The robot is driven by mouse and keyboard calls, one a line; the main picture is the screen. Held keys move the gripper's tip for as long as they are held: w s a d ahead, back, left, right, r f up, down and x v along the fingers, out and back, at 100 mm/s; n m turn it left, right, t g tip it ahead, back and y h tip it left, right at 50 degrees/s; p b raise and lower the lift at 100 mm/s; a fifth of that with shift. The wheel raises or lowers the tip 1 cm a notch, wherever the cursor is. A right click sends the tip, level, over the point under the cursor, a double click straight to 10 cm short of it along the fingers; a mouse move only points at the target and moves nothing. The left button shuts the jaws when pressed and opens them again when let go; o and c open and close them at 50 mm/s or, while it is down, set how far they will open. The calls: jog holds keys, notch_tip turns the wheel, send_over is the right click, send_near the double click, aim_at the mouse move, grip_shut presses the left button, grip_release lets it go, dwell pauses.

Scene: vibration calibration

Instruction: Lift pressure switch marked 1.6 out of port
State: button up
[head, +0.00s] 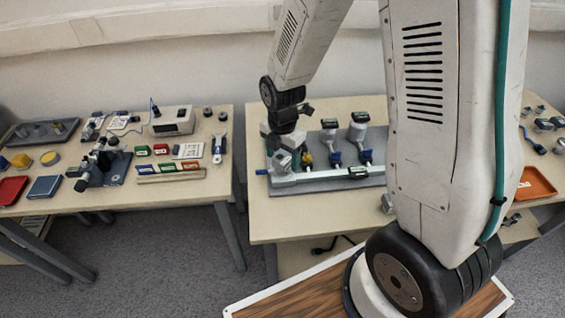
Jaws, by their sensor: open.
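A grey manifold bar (350,172) lies on a flat base on the middle table. Two pressure switches with dark displays, one on the left (329,135) and one on the right (360,130), stand upright on it with blue parts below. Their markings are too small to read, so I cannot tell which is marked 1.6. A small yellow part (307,158) shows left of them. My gripper (286,142) is over the manifold's left end, pointing down, open. My wrist and the fingers partly hide what is beneath, and I cannot tell whether they touch anything.
A left table (150,200) carries a microscope-like device (105,160), a grey box instrument (172,121), colored blocks and trays. An orange tray (536,184) lies at the right. The middle table's front left is clear. My arm hides the manifold's right end.

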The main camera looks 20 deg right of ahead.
jog(key=shift+f, duration=0.65)
jog(key=c, duration=1.3)
jog(key=shift+r, duration=0.1)
